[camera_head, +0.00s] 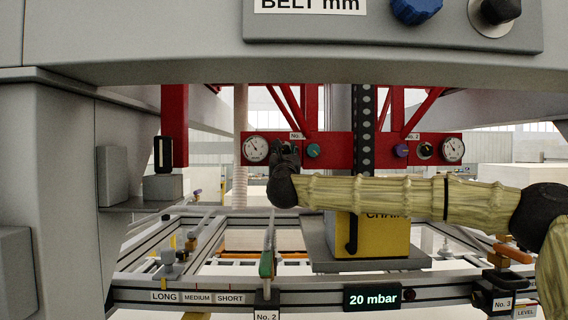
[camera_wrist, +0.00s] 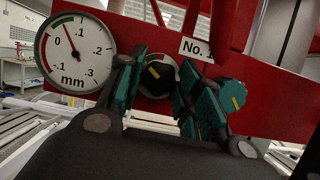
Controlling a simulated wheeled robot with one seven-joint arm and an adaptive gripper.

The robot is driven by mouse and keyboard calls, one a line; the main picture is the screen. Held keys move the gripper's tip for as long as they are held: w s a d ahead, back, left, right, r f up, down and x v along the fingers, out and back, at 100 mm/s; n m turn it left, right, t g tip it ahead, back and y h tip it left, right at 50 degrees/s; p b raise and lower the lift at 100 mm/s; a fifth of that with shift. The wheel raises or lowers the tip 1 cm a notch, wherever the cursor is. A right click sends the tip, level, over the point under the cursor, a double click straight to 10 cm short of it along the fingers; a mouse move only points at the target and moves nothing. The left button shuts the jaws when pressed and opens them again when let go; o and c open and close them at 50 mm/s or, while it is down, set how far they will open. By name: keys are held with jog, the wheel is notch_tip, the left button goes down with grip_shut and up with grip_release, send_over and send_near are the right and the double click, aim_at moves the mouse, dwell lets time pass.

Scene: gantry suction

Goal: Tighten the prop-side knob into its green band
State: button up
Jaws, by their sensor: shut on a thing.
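My gripper (camera_wrist: 158,88) is shut on a black knob (camera_wrist: 157,74) with a small yellow mark, on the red panel, one finger on each side of it. In the head view my gripper (camera_head: 285,158) covers this knob. Left of it is a round white dial gauge (camera_wrist: 75,52) marked in mm; it also shows in the head view (camera_head: 256,148). Its needle points up and slightly left, near a green arc at the upper left; a red arc runs down the left side. A teal knob (camera_wrist: 232,95) sits just right of my gripper, also in the head view (camera_head: 313,151).
A second red panel at right carries a purple knob (camera_head: 401,151), a black knob (camera_head: 425,150) and another gauge (camera_head: 453,150). A grey overhead beam (camera_head: 330,66) spans above. Below are a yellow box (camera_head: 375,240), a rail frame and a "20 mbar" display (camera_head: 372,297).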

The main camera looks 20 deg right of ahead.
jog(key=shift+m+h+b, duration=0.3)
jog(key=shift+m+b, duration=0.6)
jog(key=shift+b, duration=0.55)
jog(key=shift+r, duration=0.1)
jog(key=o, duration=0.7)
jog(key=shift+o, duration=0.2)
jog(key=shift+s+a+f, duration=0.15)
jog(key=shift+s+f, duration=0.05)
jog(key=shift+s, duration=0.1)
jog(key=v, duration=1.1)
jog(key=shift+s, duration=0.15)
